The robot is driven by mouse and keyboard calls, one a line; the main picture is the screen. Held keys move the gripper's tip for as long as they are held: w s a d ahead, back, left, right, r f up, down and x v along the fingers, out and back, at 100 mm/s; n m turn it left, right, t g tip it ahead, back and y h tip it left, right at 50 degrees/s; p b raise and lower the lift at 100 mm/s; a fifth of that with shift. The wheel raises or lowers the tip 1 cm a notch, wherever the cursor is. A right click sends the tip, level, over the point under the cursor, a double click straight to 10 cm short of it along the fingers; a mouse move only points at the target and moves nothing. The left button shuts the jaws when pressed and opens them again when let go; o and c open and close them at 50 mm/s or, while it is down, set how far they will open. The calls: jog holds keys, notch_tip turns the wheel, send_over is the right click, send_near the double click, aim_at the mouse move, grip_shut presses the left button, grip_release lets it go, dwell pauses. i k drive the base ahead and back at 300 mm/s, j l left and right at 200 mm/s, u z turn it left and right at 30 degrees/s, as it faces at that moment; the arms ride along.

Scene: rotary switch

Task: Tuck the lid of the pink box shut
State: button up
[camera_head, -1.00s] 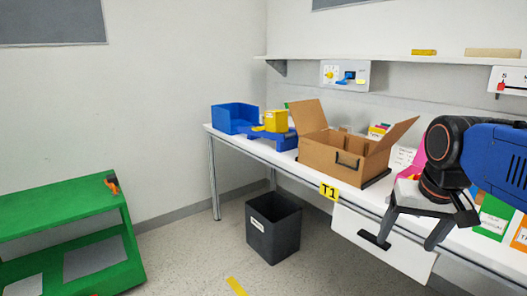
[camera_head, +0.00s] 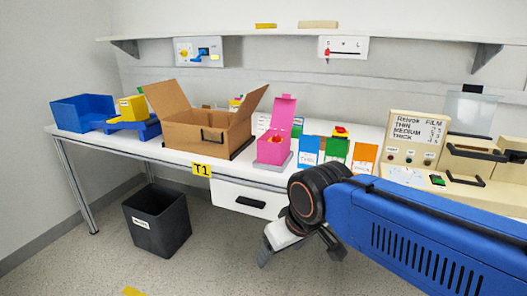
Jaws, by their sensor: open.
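The pink box (camera_head: 273,151) stands on the white table, right of the cardboard box. Its pink lid (camera_head: 284,110) stands up at the back, so the box is open. Something red and green shows behind or inside its right side, too small to tell. My gripper (camera_head: 301,256) is open and empty. It is in front of and below the table edge, to the lower right of the pink box and apart from it. My blue arm reaches in from the right.
An open cardboard box (camera_head: 208,134) stands left of the pink box. Blue, green and orange cards (camera_head: 337,150) stand to its right, then a beige control machine (camera_head: 415,140). A drawer (camera_head: 250,199) is under the table edge. A dark bin (camera_head: 157,219) stands on the floor.

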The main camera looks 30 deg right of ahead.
aim_at(284, 110)
jog(key=k+z, duration=0.15)
jog(key=z, duration=0.2)
jog(key=k+l+z, duration=0.1)
jog(key=z, duration=0.25)
